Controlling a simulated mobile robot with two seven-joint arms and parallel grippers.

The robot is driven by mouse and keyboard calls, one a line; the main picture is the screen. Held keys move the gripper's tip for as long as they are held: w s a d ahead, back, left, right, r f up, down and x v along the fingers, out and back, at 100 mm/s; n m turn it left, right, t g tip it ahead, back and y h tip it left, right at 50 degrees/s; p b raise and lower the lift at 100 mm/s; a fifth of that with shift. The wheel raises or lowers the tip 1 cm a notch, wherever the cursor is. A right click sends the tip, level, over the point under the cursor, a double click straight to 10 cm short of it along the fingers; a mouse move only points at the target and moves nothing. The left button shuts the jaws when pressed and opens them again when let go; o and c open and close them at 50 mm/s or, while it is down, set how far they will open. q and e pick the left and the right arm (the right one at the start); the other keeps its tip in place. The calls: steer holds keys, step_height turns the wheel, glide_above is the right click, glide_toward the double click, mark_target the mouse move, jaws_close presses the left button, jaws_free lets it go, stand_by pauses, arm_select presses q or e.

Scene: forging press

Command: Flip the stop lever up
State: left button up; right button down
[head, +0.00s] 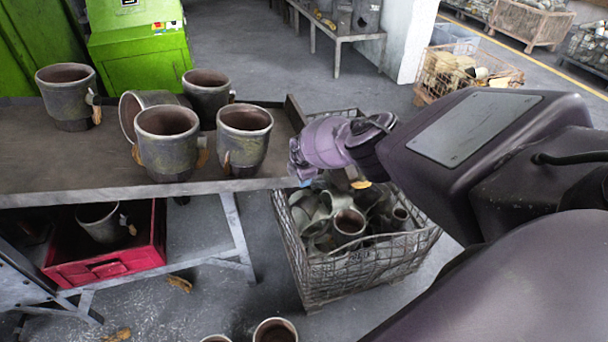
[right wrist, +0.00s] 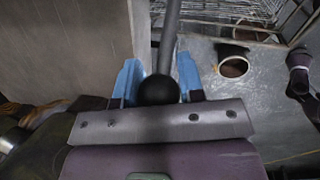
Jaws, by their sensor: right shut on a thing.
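The stop lever shows in the right wrist view as a grey rod (right wrist: 170,40) with a black ball knob (right wrist: 158,90) at its near end. My right gripper (right wrist: 158,80) has its two blue fingers on either side of the lever by the knob and is shut on it. The rod runs away from the gripper toward the top of that view. In the head view my right gripper (head: 300,170) is at the right end of the bench, above the wire crate, and I cannot make out the lever there. My left gripper is not in view.
A wire crate (head: 350,275) of cups is on the floor below my right gripper. A red bin (head: 105,268) is under the bench. A green machine (head: 145,68) stands behind.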

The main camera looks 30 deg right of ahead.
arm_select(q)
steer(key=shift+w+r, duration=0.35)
arm_select(e)
steer(key=shift+a+f, duration=0.2)
steer(key=shift+a, duration=0.1)
steer(key=c, duration=0.8)
jaws_free()
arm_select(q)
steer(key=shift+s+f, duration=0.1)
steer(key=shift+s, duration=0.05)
arm_select(e)
steer(key=shift+o, duration=0.2)
steer(key=shift+d, duration=0.1)
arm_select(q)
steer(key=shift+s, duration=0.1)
arm_select(e)
steer(key=shift+r, duration=0.15)
